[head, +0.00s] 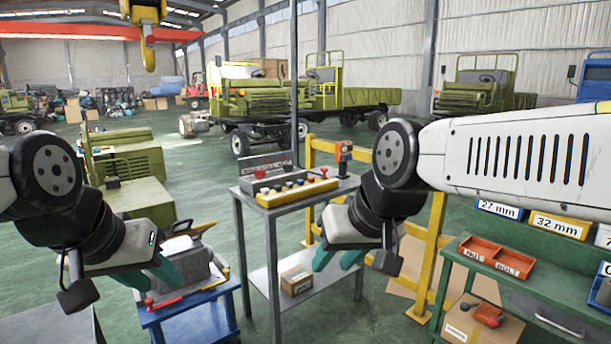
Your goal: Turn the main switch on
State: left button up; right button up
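A small upright device with an orange-red top (344,152) stands at the stand's back right corner. I cannot tell which of these is the main switch, or its position. My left gripper (155,284) has teal fingers apart, over the blue cart, left of the stand. My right gripper (338,260) has teal fingers apart, in front of the stand's right side, below the box. Both look empty.
A blue cart (190,306) with a grey block and red-handled tool stands at lower left. A yellow rail (437,240) stands behind the stand. A green bench (466,262) with orange bins is at right. A cardboard box (296,280) sits on the stand's lower shelf.

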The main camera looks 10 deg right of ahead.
aim_at(258, 174)
jog(key=z, duration=0.15)
jog(key=i+u, duration=0.2)
jog(key=i, duration=0.25)
jog(key=i+u, duration=0.15)
jog(key=i, duration=0.35)
jog(key=i+u, duration=0.2)
jog(key=i, duration=0.25)
jog(key=i+l+u, duration=0.2)
jog(key=i, duration=0.3)
jog(key=i+l+u, duration=0.15)
jog(key=i, duration=0.3)
jog(key=l, duration=0.1)
